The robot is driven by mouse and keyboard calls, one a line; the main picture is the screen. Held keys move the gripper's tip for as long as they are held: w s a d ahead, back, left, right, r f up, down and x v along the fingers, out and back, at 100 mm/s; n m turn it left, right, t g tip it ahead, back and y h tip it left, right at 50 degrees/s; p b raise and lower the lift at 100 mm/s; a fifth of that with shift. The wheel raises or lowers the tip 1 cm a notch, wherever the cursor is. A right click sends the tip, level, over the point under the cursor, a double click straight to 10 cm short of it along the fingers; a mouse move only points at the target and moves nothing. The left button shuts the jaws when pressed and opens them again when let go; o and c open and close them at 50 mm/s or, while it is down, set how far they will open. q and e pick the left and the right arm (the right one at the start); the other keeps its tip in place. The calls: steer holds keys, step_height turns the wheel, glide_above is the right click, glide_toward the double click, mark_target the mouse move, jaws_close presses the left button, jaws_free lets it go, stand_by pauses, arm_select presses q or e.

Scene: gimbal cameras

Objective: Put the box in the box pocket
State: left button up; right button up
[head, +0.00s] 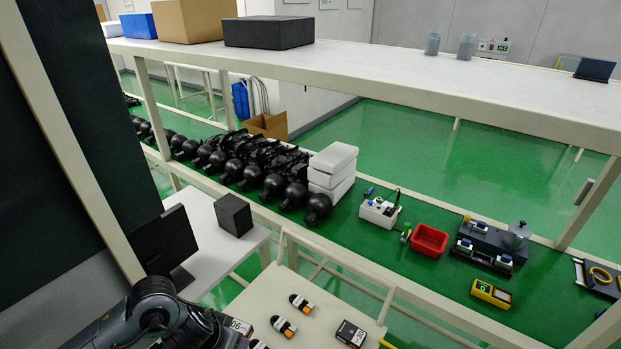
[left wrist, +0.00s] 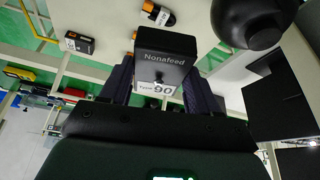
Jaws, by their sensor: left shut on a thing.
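A black box marked "Nonafeed" with a white "90" label (left wrist: 165,60) is between the two dark fingers of my left gripper (left wrist: 158,92) in the left wrist view. The gripper is shut on it. In the head view my left arm comes in at the bottom left, and the box's white label (head: 238,326) shows at its end, over the cream table (head: 262,290). Most of the box and the fingers are hidden there. I cannot make out a box pocket for certain in either view. My right gripper is not in view.
Several small orange, white and black parts (head: 283,326) and another labelled black box (head: 351,334) lie on the cream table. A monitor (head: 165,244) and a dark block (head: 233,214) stand on the white desk at left. Beyond are a red bin (head: 429,240) and a yellow device (head: 491,293).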

arm_select(q)
steer(key=a+n, duration=0.1)
steer(key=w+n+y, duration=0.1)
steer(key=shift+w+a+f+n, duration=0.1)
steer(key=shift+w+a+n, duration=0.05)
steer(key=shift+a+n, duration=0.2)
steer(key=shift+w+a+n+y, duration=0.2)
steer(key=shift+a+n+y, duration=0.1)
steer(key=shift+n, duration=0.35)
step_height(320, 180, up, 20)
steer(key=p, duration=1.9)
steer(key=shift+f, duration=0.15)
